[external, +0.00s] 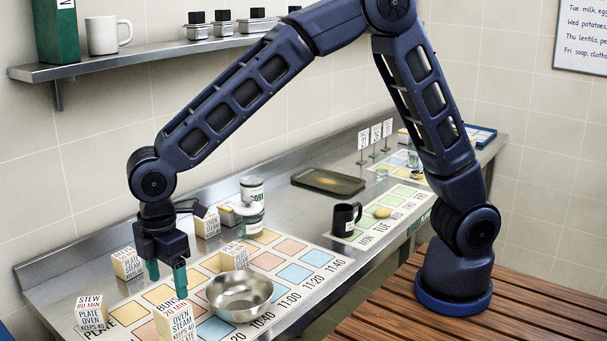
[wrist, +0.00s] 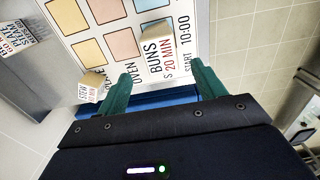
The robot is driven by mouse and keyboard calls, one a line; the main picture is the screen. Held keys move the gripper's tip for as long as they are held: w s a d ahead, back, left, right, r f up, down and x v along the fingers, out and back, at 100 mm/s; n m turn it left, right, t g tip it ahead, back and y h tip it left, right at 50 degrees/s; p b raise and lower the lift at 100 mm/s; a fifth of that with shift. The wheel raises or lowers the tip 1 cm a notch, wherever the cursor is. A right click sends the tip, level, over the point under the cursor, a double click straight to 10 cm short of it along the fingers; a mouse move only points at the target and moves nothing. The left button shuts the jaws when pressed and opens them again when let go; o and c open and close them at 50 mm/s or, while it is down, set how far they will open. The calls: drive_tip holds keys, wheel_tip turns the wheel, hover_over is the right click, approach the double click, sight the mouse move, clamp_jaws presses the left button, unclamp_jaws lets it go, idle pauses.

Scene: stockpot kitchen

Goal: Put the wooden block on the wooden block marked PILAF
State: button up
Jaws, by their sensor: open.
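Several pale wooden blocks with printed sides are in view; I cannot read PILAF on any. In the external view, a block marked BUNS (external: 175,322) stands at the chart's near end, and one marked STEW (external: 90,315) at the counter's near left. Other blocks stand at the left (external: 127,263), near the wall (external: 207,223) and behind the bowl (external: 233,256). My gripper (external: 166,276) points down, open and empty, above the chart's near end. In the wrist view the BUNS block (wrist: 155,36) lies beyond the open fingers (wrist: 162,84), apart from them.
A steel bowl (external: 240,297) sits on the coloured chart (external: 318,257). Cans and a jar (external: 250,218) stand behind it. A wall shelf (external: 150,53) runs above.

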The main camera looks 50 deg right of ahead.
drive_tip(key=shift+r, duration=1.25)
drive_tip(key=shift+w+d+r, duration=0.1)
drive_tip(key=shift+d+r, duration=0.05)
drive_tip(key=shift+d, duration=0.05)
drive_tip(key=w+d+r+m+t, duration=0.1)
drive_tip(key=w+d+r+m, duration=0.2)
drive_tip(key=d, duration=0.7)
drive_tip(key=d+r+m, duration=0.2)
drive_tip(key=d+r, duration=0.4)
drive_tip(key=d, duration=0.3)
drive_tip(key=w+d+r+m+t, duration=0.1)
drive_tip(key=w+d+r+m, duration=0.2)
drive_tip(key=d, duration=0.7)
drive_tip(key=s+d+r+m+t, duration=0.1)
drive_tip(key=s+d+r+m, duration=0.15)
drive_tip(key=d, duration=0.55)
drive_tip(key=s+d+r+m, duration=0.2)
drive_tip(key=s+d, duration=0.2)
drive_tip(key=d, duration=0.4)
drive_tip(key=s+d+f+m+t, duration=0.1)
drive_tip(key=s+d+m, duration=0.4)
drive_tip(key=s+d, duration=0.6)
drive_tip(key=shift+s+d+f+t, duration=0.3)
drive_tip(key=shift+f, duration=0.45)
